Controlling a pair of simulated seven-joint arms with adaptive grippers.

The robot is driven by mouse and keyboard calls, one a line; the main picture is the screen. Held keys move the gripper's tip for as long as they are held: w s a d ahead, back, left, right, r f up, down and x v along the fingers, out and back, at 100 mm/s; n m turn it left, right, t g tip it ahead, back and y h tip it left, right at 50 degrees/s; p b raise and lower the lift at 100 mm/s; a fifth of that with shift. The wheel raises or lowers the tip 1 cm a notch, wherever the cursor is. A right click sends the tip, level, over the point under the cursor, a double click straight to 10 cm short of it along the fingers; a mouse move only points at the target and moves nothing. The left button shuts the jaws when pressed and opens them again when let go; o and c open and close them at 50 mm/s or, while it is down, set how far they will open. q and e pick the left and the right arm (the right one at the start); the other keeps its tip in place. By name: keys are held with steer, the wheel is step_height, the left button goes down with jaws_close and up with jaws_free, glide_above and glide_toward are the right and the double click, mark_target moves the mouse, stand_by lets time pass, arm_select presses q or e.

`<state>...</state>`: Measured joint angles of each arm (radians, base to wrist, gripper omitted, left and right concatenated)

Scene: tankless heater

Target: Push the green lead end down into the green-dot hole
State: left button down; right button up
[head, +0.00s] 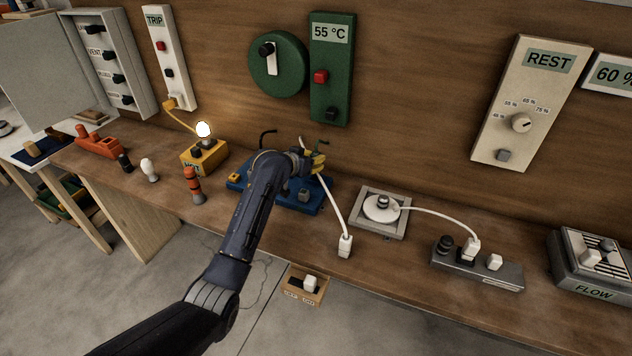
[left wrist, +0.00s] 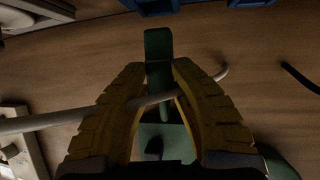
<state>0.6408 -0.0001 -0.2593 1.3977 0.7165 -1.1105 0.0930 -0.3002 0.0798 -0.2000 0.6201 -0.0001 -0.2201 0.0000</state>
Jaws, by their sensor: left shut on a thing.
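My left gripper (head: 316,163) is above the rear of the blue block (head: 311,208) on the bench. In the left wrist view its two yellow fingers (left wrist: 160,72) are shut on the green lead end (left wrist: 158,45), which sticks out past the fingertips. A dark green lead (head: 322,146) shows behind the gripper in the head view. The blue block's edge (left wrist: 155,6) shows at the top of the left wrist view, apart from the green end there. The green-dot hole cannot be made out; my arm covers part of the block. My right gripper is out of view.
A white cable (left wrist: 60,118) crosses near the fingers; it runs to a white plug (head: 345,246) on the bench. A black lead (head: 267,136) stands left of my gripper. The yellow lamp box (head: 203,160) is left, the round white plate (head: 381,208) right.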

arm_select(q)
steer(key=shift+f, duration=0.8)
steer(key=shift+f, duration=1.4)
stand_by(2.2)
steer(key=c, duration=1.2)
jaws_free()
steer(key=shift+o, duration=0.2)
steer(key=shift+s, duration=0.1)
steer(key=v, duration=1.2)
steer(key=shift+r, duration=0.1)
